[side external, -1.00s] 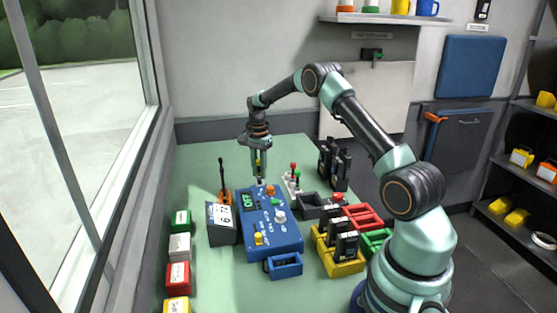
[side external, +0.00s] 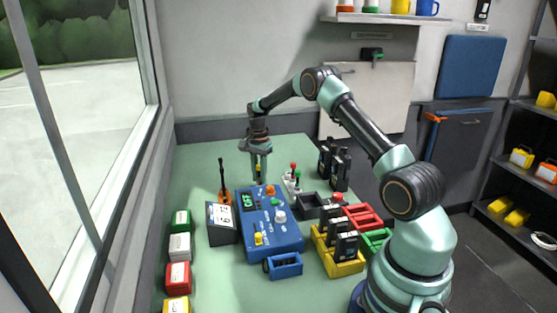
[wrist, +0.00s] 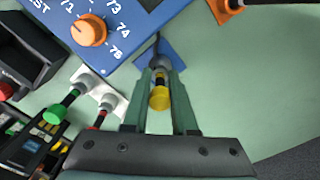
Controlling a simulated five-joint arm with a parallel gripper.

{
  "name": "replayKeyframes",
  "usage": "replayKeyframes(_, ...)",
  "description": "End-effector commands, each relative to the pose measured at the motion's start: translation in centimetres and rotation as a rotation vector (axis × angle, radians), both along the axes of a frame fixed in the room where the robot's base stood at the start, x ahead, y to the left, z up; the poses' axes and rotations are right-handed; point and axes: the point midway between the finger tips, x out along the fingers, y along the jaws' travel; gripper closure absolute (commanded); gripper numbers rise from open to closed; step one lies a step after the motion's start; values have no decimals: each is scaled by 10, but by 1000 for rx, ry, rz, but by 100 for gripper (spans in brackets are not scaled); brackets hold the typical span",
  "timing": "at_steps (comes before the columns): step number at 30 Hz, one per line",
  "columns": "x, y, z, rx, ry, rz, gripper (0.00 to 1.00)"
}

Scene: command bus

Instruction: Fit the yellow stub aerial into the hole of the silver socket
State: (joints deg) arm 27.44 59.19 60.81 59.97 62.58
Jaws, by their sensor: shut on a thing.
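My gripper (wrist: 161,92) is shut on the yellow stub aerial (wrist: 159,98), which has a dark band and lies between the two pale green fingers in the wrist view. A silver-grey round part, seemingly the silver socket (wrist: 160,62), shows just beyond the aerial, on a blue mount by the blue unit's edge. The aerial lines up closely with it in this view. I cannot tell whether its end is in the hole, as the fingers and aerial cover that part. In the side view, my gripper (side external: 260,170) points down at the far end of the blue unit, where the socket is hidden.
The blue unit (side external: 286,244) has an orange knob (wrist: 91,31) close by. A white block (wrist: 100,91) with green and red plugs sits left of the fingers. An orange-based black aerial (side external: 224,192) stands left. Green table is clear on the wrist view's right.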

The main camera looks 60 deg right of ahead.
Motion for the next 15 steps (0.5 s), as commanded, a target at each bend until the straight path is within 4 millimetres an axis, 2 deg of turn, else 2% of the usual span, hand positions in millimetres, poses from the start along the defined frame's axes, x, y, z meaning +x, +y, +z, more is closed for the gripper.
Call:
replayKeyframes(7,0,0,0,0,0,0,100)
replayKeyframes(8,0,0,0,0,0,0,71)
replayKeyframes(10,0,0,0,0,0,0,44)
replayKeyframes(11,0,0,0,0,0,0,40)
replayKeyframes(15,0,0,0,0,0,0,40)
